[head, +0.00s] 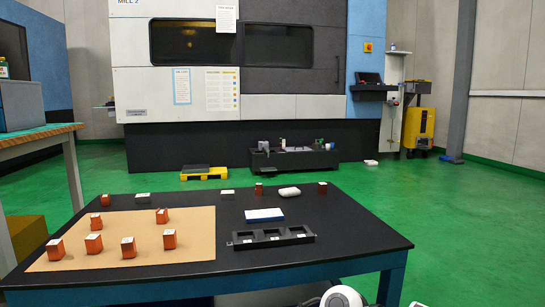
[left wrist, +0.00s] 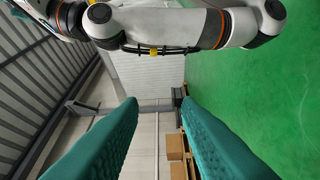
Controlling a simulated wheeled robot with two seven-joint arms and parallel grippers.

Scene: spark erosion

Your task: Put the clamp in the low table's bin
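I cannot pick out the clamp for certain. Small grey, white and green items stand on a low black unit (head: 295,159) in front of the mill; they are too small to name. No bin is clearly recognisable; a black tray (head: 273,239) with three compartments lies on the black-topped table (head: 330,213) near me. My left gripper (left wrist: 158,102) shows in the left wrist view with its two green fingers wide apart and nothing between them. It is not in the head view. My right gripper is not in view.
Several orange blocks (head: 128,247) stand on a tan board (head: 190,246). A blue-and-white box (head: 263,215) and a white rounded item (head: 290,192) lie nearby. A workbench (head: 38,139) stands at left, a yellow pallet (head: 204,176) beyond. Green floor at right is mostly clear.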

